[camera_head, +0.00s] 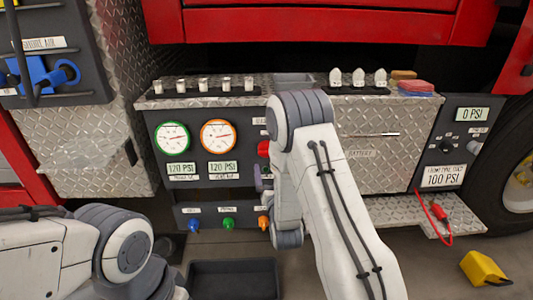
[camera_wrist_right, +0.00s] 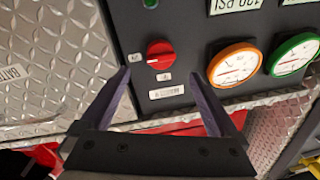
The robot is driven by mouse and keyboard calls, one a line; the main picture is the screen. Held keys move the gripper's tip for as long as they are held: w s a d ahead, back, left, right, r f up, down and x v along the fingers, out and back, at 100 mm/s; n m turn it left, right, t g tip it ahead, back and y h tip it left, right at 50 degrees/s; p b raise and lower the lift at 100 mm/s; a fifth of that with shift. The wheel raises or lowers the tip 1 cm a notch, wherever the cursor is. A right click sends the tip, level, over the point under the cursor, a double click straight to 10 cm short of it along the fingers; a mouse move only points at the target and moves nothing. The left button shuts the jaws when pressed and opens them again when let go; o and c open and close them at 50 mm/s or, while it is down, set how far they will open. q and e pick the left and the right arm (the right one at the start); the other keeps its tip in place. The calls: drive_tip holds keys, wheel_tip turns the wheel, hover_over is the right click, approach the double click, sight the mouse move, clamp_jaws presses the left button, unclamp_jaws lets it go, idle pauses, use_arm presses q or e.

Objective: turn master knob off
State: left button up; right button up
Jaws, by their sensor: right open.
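The red master knob (camera_wrist_right: 160,54) sits on the dark panel (camera_wrist_right: 185,20), seen upside down in the right wrist view. A white mark on it points toward the small label at its left; another small label is below it. In the head view the knob (camera_head: 263,149) is partly hidden by my right arm. My right gripper (camera_wrist_right: 160,72) is open and empty. Its two purple fingers point at the panel, on either side of the knob in the picture, apparently short of touching it. In the head view only a bit of a purple finger (camera_head: 258,179) shows. My left gripper is out of view.
The green gauge (camera_head: 172,137) and orange gauge (camera_head: 218,135) read 120 PSI. Blue, green and orange valves (camera_head: 228,223) are below. A black tray (camera_head: 233,280) and yellow block (camera_head: 482,268) lie on the ground.

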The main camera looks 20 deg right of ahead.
sight(266, 150)
drive_tip(key=x, duration=0.9)
drive_tip(key=shift+w+b, duration=0.4)
drive_tip(key=c, duration=1.3)
